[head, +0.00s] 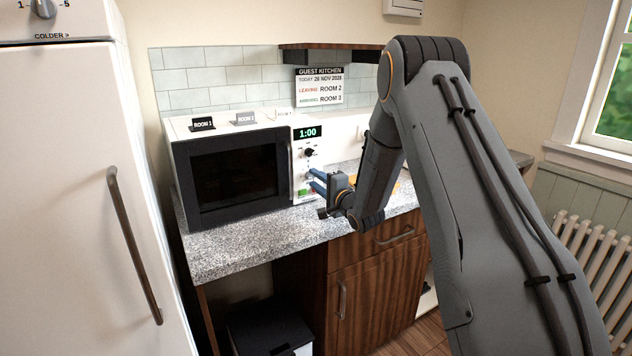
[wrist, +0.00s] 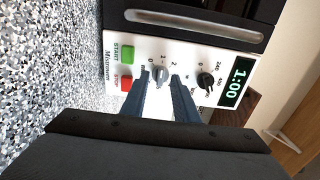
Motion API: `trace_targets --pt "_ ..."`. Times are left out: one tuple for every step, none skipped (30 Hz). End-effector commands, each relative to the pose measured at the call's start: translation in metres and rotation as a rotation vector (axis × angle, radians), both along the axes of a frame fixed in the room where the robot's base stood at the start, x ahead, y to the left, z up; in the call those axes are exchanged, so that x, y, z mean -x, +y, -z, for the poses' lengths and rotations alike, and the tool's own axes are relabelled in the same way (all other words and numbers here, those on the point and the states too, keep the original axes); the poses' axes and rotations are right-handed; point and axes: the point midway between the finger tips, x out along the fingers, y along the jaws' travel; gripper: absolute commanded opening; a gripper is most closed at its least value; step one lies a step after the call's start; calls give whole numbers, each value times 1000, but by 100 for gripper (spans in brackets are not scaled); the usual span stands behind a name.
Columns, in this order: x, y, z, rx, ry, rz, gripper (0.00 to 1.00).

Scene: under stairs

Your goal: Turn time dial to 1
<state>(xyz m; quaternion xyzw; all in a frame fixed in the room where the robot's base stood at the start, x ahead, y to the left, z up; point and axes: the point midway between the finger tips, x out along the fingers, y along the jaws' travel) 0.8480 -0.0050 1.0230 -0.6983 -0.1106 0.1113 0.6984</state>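The microwave (head: 231,213) stands on the counter, its display (head: 307,132) reading 1:00. In the wrist view its panel lies sideways, with the display (wrist: 236,82) at right. The grey time dial (wrist: 160,76) has small numbers around it, including 0, 1 and 2; its exact pointer position is hard to read. My gripper (wrist: 160,81) is open, with one finger on each side of the time dial; I cannot tell whether they touch it. In the head view my gripper (head: 313,181) is at the lower panel, and the fingers hide the time dial.
A black dial (wrist: 207,80) marked with larger numbers sits between the time dial and the display. The green START (wrist: 127,53) and red STOP (wrist: 126,84) buttons lie left of the fingers. The door handle (wrist: 195,24) is above. A fridge (head: 70,200) stands left.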

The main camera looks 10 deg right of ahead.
Motion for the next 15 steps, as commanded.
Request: trace_targets --pt "3 -2 1 0 1 1 27" --pt "6 -3 0 0 0 1 27" --pt "11 -5 0 0 0 2 27" --pt "15 -6 0 0 -1 2 27" --pt "20 -8 1 0 0 3 27" --pt "27 -10 1 0 1 3 27" --pt "32 -12 1 0 1 3 27" --pt "36 -13 1 0 0 2 27" --pt "43 -15 1 0 1 2 27" --pt "47 -17 1 0 1 2 27" --pt "52 -18 1 0 1 2 27" --pt "57 -20 1 -1 0 3 27" --pt "60 -21 1 -1 1 3 27" --pt "63 -22 1 -1 0 3 27" --pt "66 -23 1 -1 1 2 27"
